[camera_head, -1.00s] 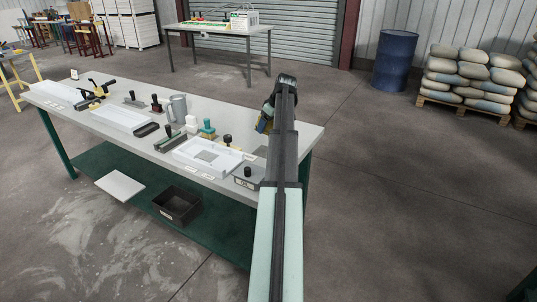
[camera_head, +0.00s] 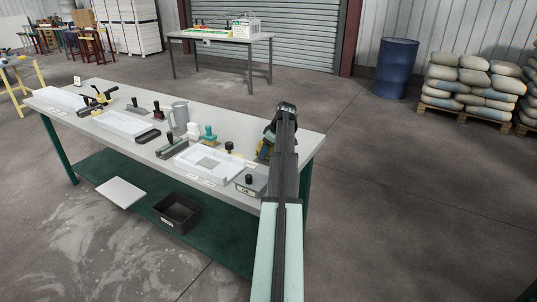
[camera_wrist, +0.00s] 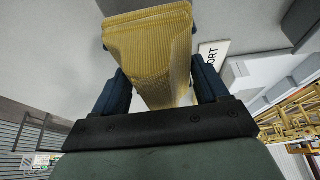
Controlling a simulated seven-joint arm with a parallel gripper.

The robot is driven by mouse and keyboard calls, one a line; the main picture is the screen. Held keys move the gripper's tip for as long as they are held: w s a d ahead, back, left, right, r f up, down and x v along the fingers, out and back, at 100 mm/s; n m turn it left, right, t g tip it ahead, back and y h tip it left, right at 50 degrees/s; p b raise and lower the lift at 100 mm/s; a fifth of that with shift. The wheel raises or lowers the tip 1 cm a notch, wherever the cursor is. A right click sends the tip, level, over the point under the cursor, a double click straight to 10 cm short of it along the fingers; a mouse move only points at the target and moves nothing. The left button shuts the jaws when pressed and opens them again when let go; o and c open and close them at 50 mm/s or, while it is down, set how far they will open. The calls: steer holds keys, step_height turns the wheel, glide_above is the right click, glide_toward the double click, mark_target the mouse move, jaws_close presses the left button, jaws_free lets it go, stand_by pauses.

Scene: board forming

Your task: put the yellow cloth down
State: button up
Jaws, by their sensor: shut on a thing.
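The yellow cloth (camera_wrist: 150,50) is a ribbed, folded piece held between the two blue fingers of my gripper (camera_wrist: 160,85) in the wrist view. Its far end spreads wider, close to the grey table top (camera_wrist: 60,50); I cannot tell whether it touches. In the head view my gripper (camera_head: 268,145) is over the right end of the workbench (camera_head: 312,136), largely hidden behind my arm.
A grey box with a black knob (camera_head: 251,181) and a white tray (camera_head: 208,163) lie left of my gripper. A white label (camera_wrist: 212,58) shows beside the cloth. Several hand tools and a grey jug (camera_head: 179,116) stand farther left. The bench's far right corner looks clear.

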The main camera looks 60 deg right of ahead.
steer(key=shift+f, duration=1.1)
steer(key=shift+f, duration=0.15)
steer(key=o, duration=1)
steer(key=v, duration=1.2)
